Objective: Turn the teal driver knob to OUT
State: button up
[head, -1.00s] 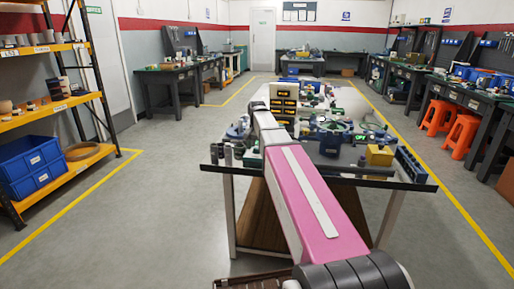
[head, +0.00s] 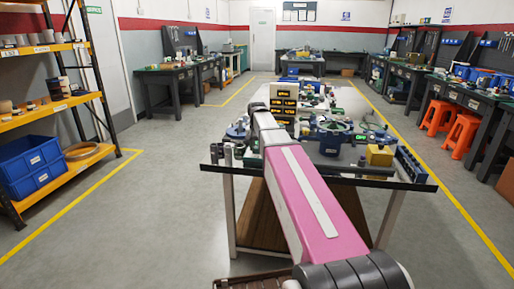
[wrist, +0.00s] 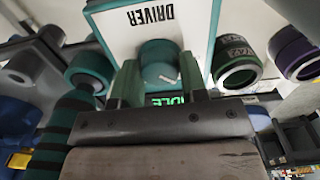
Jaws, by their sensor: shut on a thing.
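The teal driver knob (wrist: 160,62) shows in the wrist view on a white panel (wrist: 112,28) lettered DRIVER. A short white mark is on the knob's face, tilted in the picture. My gripper (wrist: 158,78) has its two green fingers on either side of the knob, shut on it. Below, between the fingers, a small display (wrist: 165,100) shows green letters that look like IDLE, partly covered by my gripper. No OUT marking is readable. In the head view my arm hides the gripper and the knob.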

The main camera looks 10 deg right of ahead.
aim_at(257, 147)
jog(key=n, duration=0.6)
jog(key=shift+n, duration=0.3)
dwell(0.4)
jog(key=o, duration=0.9)
notch_tip(257, 147, up, 11)
jog(key=shift+f, duration=0.1)
